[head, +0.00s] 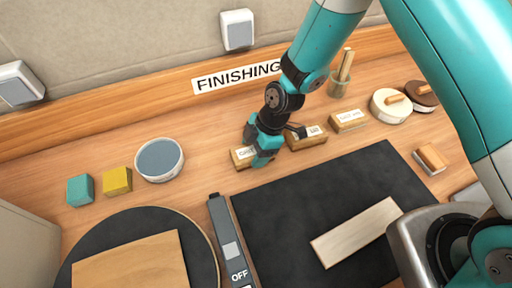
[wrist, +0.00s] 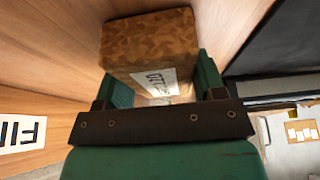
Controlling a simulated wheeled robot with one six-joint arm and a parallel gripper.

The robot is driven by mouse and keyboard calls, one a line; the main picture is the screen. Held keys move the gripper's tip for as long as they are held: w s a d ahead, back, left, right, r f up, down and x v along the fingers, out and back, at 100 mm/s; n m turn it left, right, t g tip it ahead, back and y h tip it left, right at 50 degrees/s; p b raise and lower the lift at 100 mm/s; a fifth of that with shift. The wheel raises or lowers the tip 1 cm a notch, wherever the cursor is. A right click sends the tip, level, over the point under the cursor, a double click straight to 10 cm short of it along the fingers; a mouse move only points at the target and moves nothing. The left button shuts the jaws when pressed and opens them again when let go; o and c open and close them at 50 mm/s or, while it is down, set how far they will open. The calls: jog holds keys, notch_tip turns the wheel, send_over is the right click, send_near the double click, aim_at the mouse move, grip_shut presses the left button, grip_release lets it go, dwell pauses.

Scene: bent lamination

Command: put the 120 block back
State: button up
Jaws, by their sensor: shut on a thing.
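My gripper (head: 264,150) is shut on a tan labelled block (head: 240,158) at the back of the bench, left of the other labelled blocks. In the wrist view the held block (wrist: 152,42) has a mottled tan face and a white label, and sits between the teal fingers of my gripper (wrist: 160,78). The label's digits are slanted and partly hidden, so I cannot be sure of the number. A second labelled block (head: 312,140) stands just right of my gripper, and a third (head: 348,121) is further right. I cannot tell whether the held block touches the bench.
A FINISHING sign (head: 236,77) is on the back rail. A round tin (head: 159,160), yellow cube (head: 117,181) and teal cube (head: 80,190) stand left. A black mat (head: 285,220) carries a pale board (head: 357,233). A cup with sticks (head: 340,87) and lidded pots (head: 391,106) are right.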

jog(key=o, duration=0.6)
jog(key=shift+f, duration=0.2)
jog(key=o, duration=0.5)
jog(key=shift+r, duration=0.1)
jog(key=shift+c, duration=0.2)
jog(key=shift+r, duration=0.1)
jog(key=b+v, duration=0.4)
jog(key=v, duration=0.8)
jog(key=s+d+r+m, duration=0.3)
jog(key=s+r+m, duration=0.4)
jog(key=s+r, duration=0.1)
jog(key=s+d+r+m+t, duration=0.1)
jog(key=s+d+r+m, duration=0.3)
jog(key=s+r+m, duration=0.3)
jog(key=s+r, duration=0.1)
jog(key=s, duration=0.1)
jog(key=shift+s+r, duration=0.2)
jog(key=shift+s, duration=0.1)
